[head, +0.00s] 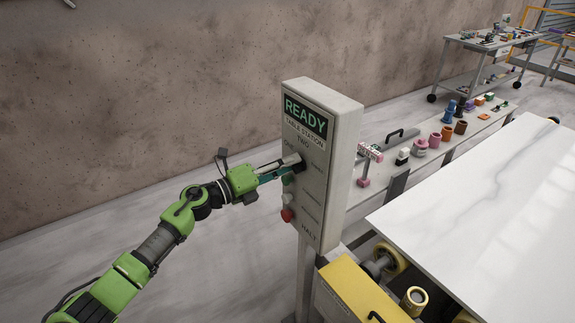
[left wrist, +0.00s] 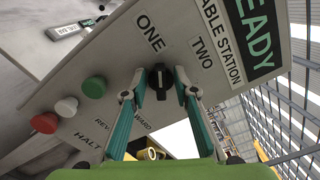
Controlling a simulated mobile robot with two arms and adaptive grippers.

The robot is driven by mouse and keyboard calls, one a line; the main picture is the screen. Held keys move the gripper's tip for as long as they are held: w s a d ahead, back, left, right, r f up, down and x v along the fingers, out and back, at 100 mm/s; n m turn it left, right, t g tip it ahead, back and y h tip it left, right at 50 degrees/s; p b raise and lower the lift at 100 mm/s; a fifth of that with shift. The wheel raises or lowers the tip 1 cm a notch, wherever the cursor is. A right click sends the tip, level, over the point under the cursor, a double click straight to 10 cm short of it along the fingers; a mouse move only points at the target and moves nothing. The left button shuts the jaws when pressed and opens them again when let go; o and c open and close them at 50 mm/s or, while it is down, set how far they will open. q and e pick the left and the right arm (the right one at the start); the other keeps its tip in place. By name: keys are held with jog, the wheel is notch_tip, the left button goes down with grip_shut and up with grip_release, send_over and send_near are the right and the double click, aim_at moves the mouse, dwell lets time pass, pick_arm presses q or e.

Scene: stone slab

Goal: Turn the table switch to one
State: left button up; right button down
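The table switch is a small black knob (left wrist: 160,77) on the face of a grey control box (head: 339,140). In the left wrist view, the labels ONE (left wrist: 148,34) and TWO (left wrist: 202,50) are printed above it. I cannot tell for sure which label its pointer faces. My left gripper (left wrist: 158,88) has its two fingers apart, one on each side of the knob, with small gaps showing. In the head view, my left gripper (head: 291,166) reaches the box face from the left and partly hides the knob. My right gripper is not in view.
Green (left wrist: 95,87), white (left wrist: 66,107) and red (left wrist: 44,122) buttons sit near the switch on the same face. A white stone slab (head: 490,210) lies right of the box, with a yellow machine part (head: 360,290) in front. A bench with several small items stands behind.

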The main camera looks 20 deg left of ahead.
pick_arm(q)
jog(key=v, duration=1.2)
dwell(0.5)
